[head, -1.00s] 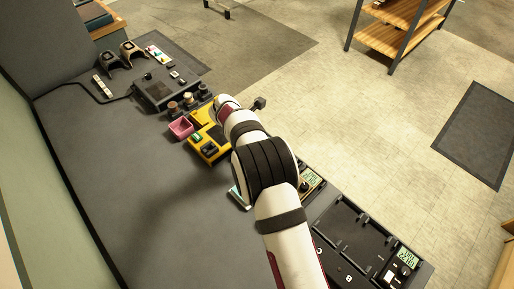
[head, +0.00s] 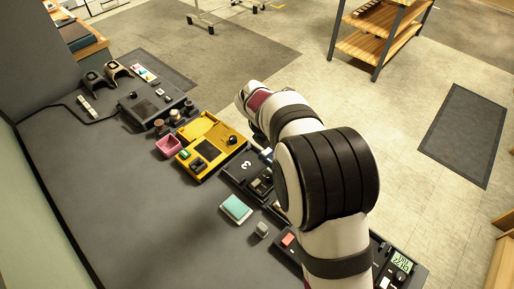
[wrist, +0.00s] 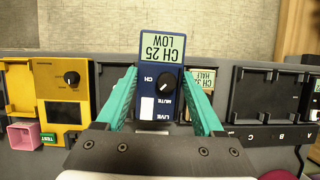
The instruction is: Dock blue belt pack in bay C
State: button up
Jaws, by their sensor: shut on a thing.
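The blue belt pack (wrist: 160,85) is between the teal fingers of my gripper (wrist: 162,108) in the wrist view. Its screen reads CH 25 LOW, upside down in this view, with a black knob below it. The gripper is shut on the pack. The dark dock (wrist: 268,98) is at the right of the wrist view, with letters C, B and A along its near edge; an empty recess shows above them. In the head view my arm hides the gripper and most of the dock; a dock-side screen (head: 402,262) shows at lower right.
A yellow unit (head: 190,160) with a knob and a pink box (head: 168,145) stand left of the pack. A dark unit marked 3 (head: 238,168), a teal-topped block (head: 236,208) and a small grey piece (head: 262,229) lie nearer.

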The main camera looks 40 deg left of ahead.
jog(key=w+d, duration=0.2)
jog(key=d, duration=1)
jog(key=shift+s+d+f, duration=1.05)
jog(key=shift+d+f, duration=0.2)
jog(key=shift+d, duration=0.45)
jog(key=shift+s+d+f, duration=1.05)
jog(key=shift+d+f, duration=0.25)
jog(key=shift+d, duration=0.35)
jog(key=shift+s+d+f, duration=1.05)
jog(key=shift+d+f, duration=0.2)
jog(key=shift+d, duration=0.45)
jog(key=shift+f, duration=1.1)
jog(key=o, duration=1.5)
jog(key=shift+o, duration=0.2)
jog(key=shift+s, duration=0.1)
